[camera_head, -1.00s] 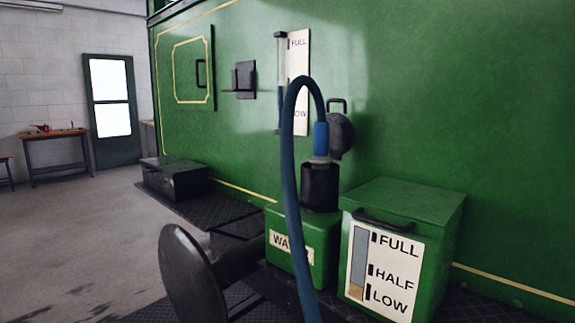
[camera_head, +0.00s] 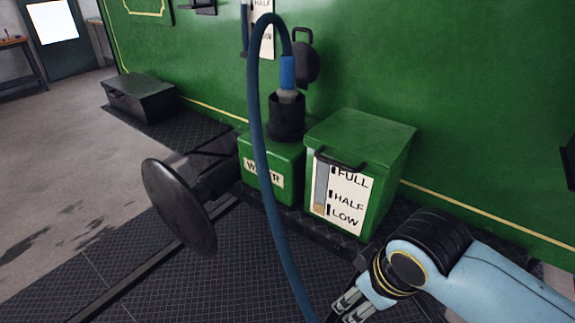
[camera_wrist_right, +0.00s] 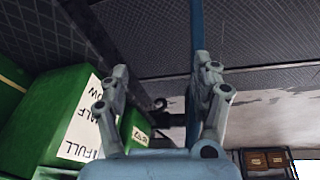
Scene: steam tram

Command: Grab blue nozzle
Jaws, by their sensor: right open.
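The blue nozzle (camera_head: 288,72) is at the end of a blue hose (camera_head: 256,130). It stands upright with its grey lower end in the black filler neck (camera_head: 286,118) on the green WATER box (camera_head: 266,190). The hose arches up from the nozzle and hangs down in front to the lower edge. My right gripper (camera_head: 350,304) is low in the head view, below and right of the nozzle and apart from it. In the right wrist view the gripper (camera_wrist_right: 160,68) is open and empty, with the hose (camera_wrist_right: 196,22) passing behind one finger. My left gripper is out of view.
A green box (camera_head: 375,150) with a FULL/HALF/LOW gauge stands right of the WATER box. A round black buffer (camera_head: 178,205) juts out at the left. A black step box (camera_head: 140,97) is farther back. The green tram wall (camera_head: 470,90) rises behind. Grey floor lies open at left.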

